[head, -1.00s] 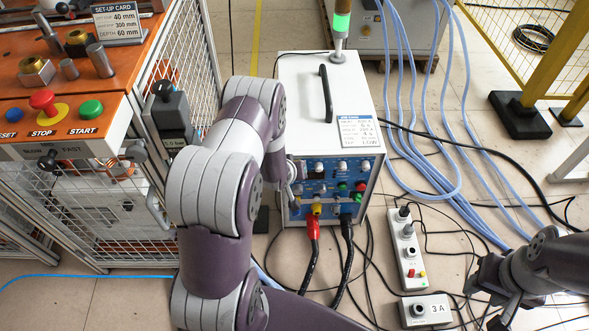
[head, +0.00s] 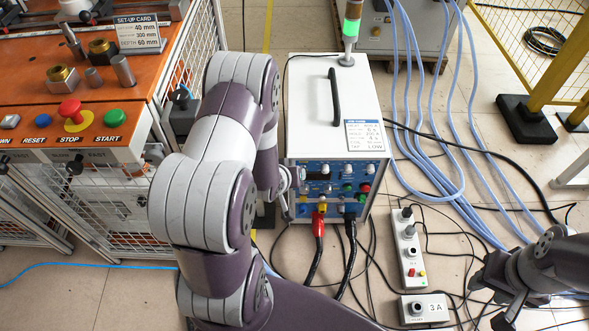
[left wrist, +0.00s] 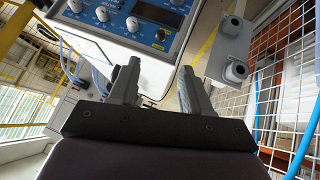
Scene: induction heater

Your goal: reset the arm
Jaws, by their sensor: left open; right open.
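My left arm covers the middle of the head view, and its gripper is mostly hidden behind its links, close to the left side of the heater's front panel. In the left wrist view my left gripper (left wrist: 158,88) is open with nothing between its fingers. The white induction heater (head: 318,105) has a blue panel (head: 338,186) with knobs and coloured buttons, which also shows past the fingers in the left wrist view (left wrist: 150,32). My right gripper (head: 497,292) is open and empty at the lower right, above the floor.
An orange bench (head: 120,85) with RESET, STOP and START buttons stands at left over a wire-mesh cage (head: 115,215). A power strip (head: 410,248) and a 3A box (head: 425,309) lie on the floor. Blue hoses (head: 437,120) and black cables run across the right side.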

